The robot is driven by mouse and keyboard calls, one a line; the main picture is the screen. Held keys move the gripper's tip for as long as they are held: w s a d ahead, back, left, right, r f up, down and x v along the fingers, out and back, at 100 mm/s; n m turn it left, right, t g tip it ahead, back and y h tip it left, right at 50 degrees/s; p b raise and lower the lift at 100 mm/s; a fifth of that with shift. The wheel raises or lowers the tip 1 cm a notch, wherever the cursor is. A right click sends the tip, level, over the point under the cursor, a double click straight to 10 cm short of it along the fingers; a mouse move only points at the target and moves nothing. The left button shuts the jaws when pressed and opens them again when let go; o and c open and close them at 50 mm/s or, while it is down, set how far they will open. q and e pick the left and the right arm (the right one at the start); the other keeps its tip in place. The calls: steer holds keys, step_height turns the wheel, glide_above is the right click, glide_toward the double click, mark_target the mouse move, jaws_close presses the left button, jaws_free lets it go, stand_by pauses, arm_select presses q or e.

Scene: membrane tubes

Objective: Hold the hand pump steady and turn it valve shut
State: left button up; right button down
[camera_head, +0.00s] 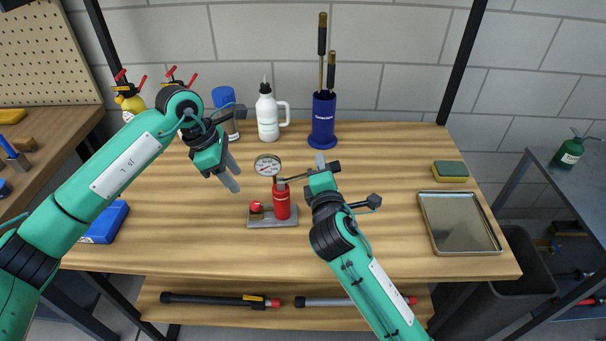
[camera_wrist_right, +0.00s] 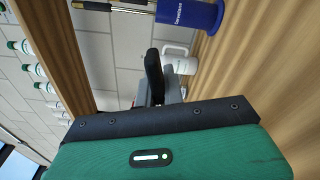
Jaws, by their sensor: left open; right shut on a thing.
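The hand pump (camera_head: 283,203) stands upright on the workbench, with a red cylinder, a grey base and a round gauge (camera_head: 267,165) above it. Its valve, a small red knob (camera_head: 256,206), sits on the left of the base. A lever runs from the pump's top to the right, ending in a black grip. My right gripper (camera_head: 322,166) is shut on the lever's black grip (camera_wrist_right: 154,74), which shows between its fingers in the right wrist view. My left gripper (camera_head: 234,174) is open and empty, above and to the left of the valve, apart from the pump.
A white bottle (camera_head: 268,116), a blue-capped jar (camera_head: 224,98) and a blue holder with membrane tubes (camera_head: 322,121) stand at the back. A metal tray (camera_head: 428,222) and a sponge (camera_head: 450,171) lie right. A blue box (camera_head: 105,222) lies left. The bench in front is clear.

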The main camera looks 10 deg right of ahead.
mark_target(254, 204)
arm_select(q)
steer(key=w+f+n+t+h, duration=0.1)
steer(key=f, duration=0.1)
steer(key=w+f+n+t+h, duration=0.1)
steer(key=f+n+t+h, duration=0.1)
steer(key=w+f+n+t+h, duration=0.1)
steer(key=f, duration=0.1)
steer(key=shift+w+d+n+t+h, duration=0.15)
steer(key=shift+d+n+t+h, duration=0.15)
steer(key=shift+d+t, duration=0.1)
steer(key=shift+a+f+n+t+h, duration=0.25)
steer(key=shift+f+n+t+h, duration=0.1)
steer(key=shift+n+t+h, duration=0.25)
steer(key=shift+s+a+f+n+t+h, duration=0.2)
steer(key=shift+s+a+n+t+h, duration=0.3)
steer(key=shift+t, duration=0.4)
steer(key=s+a+f+h, duration=0.1)
steer(key=s, duration=0.2)
steer(key=s+a+f+t+h, duration=0.1)
steer(key=s+a, duration=0.1)
steer(key=s, duration=0.1)
steer(key=s+a+f+t+h, duration=0.1)
steer(key=s+a+h, duration=0.1)
steer(key=s, duration=0.1)
steer(key=shift+f, duration=0.35)
steer(key=x, duration=1.1)
steer(key=shift+w+d, duration=0.25)
jaws_close()
